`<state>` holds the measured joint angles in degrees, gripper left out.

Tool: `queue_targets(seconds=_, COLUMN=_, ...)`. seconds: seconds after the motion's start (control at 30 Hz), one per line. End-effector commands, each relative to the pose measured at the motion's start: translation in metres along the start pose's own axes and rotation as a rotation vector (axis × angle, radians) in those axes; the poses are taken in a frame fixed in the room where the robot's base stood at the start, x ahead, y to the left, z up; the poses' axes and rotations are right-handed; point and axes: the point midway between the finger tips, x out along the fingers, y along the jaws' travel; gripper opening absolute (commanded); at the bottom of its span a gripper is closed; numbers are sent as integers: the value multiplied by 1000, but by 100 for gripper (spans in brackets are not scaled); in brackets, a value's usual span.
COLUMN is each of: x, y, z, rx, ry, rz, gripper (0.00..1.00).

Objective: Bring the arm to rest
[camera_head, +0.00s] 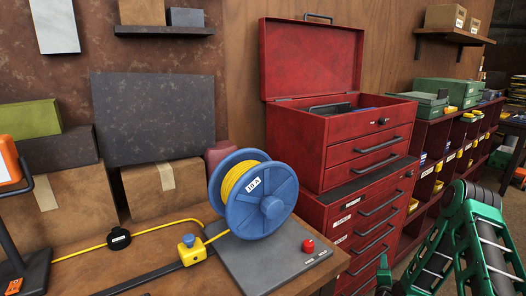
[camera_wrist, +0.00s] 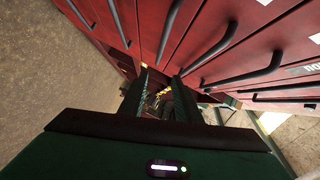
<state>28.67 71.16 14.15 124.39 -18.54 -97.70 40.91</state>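My arm (camera_head: 478,238), green and black, is folded at the lower right of the head view, in front of the red drawer cabinet and the shelf unit. In the wrist view my gripper (camera_wrist: 162,95) shows two dark fingers with a gap between them. The gap is empty, and distant floor and small yellow things show through it. The red drawer cabinet (camera_wrist: 215,40) with its dark handles fills the upper right of the wrist view, close beside the gripper. I cannot tell from these frames whether the fingers touch it. The gripper is not clearly visible in the head view.
A workbench (camera_head: 100,282) carries a blue reel (camera_head: 262,205) with yellow cord, a red button (camera_head: 308,246) and boxes. A red toolbox (camera_head: 330,150) with its lid up stands on the drawer cabinet (camera_head: 345,225). A dark red shelf unit (camera_head: 428,150) with bins stands behind my arm.

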Motion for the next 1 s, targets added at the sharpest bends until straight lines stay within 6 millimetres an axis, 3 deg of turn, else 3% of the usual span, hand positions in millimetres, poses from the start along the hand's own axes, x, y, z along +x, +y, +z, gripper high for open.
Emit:
queue_targets(seconds=0.27, x=12, y=-49, z=8, rx=-190, ry=-170, rz=42, gripper=30)
queue_targets(seconds=0.47, x=5, y=-81, z=4, rx=-383, ry=-313, rz=111, gripper=30)
queue_targets(seconds=0.77, x=-30, y=-122, z=-25, rx=-649, ry=-477, rz=245, gripper=30)
queue_targets(seconds=1.0, x=-79, y=-147, z=-63, rx=-823, ry=-581, rz=380, gripper=30)
